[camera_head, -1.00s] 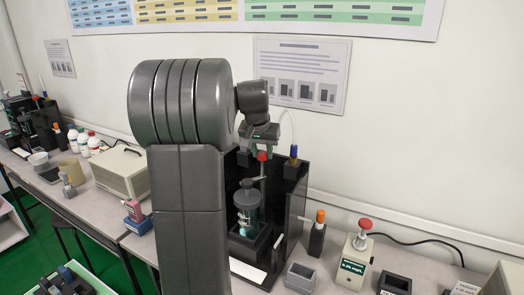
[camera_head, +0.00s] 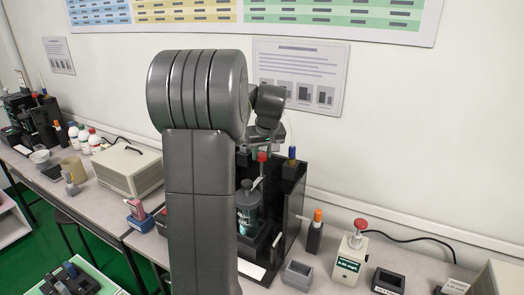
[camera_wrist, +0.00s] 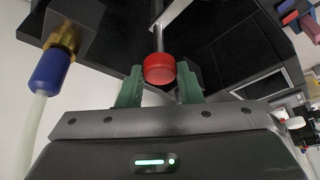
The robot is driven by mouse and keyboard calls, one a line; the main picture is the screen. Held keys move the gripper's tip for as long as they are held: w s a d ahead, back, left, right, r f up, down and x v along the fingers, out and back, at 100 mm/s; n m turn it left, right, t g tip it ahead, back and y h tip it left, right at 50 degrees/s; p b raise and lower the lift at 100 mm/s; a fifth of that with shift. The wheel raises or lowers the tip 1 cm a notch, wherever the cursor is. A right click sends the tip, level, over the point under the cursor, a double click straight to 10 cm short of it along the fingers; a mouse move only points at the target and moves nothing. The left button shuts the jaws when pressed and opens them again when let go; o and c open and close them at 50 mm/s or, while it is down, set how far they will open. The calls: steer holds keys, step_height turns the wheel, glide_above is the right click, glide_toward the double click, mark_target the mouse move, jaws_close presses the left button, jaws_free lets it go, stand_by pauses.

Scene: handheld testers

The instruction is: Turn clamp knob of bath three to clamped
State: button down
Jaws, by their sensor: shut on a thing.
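A red round knob (camera_wrist: 159,68) on a metal rod shows between the green fingers of my gripper (camera_wrist: 160,88) in the wrist view. The fingers are shut on it, one on each side. In the head view the red knob (camera_head: 262,156) sits above the black bath stand (camera_head: 290,200), just below my gripper (camera_head: 262,138). A clear glass vessel (camera_head: 248,208) stands inside the stand, partly hidden by my arm. The head view does not show how the knob is turned, and I can read no bath number.
A blue fitting with a pale tube (camera_wrist: 50,72) is close to my gripper at the left of the wrist view. Right of the stand are an orange-capped holder (camera_head: 316,232), a grey block (camera_head: 298,274) and a red-topped tester (camera_head: 351,258). The wall is close behind.

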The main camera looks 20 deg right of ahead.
stand_by(0.4)
steer(key=c, duration=1)
jaws_free()
steer(key=shift+r, duration=0.1)
steer(key=v, duration=1.3)
steer(key=shift+r, duration=0.3)
steer(key=shift+f, duration=0.15)
steer(key=x, duration=1.3)
steer(key=shift+f, duration=0.35)
steer(key=shift+r, duration=0.1)
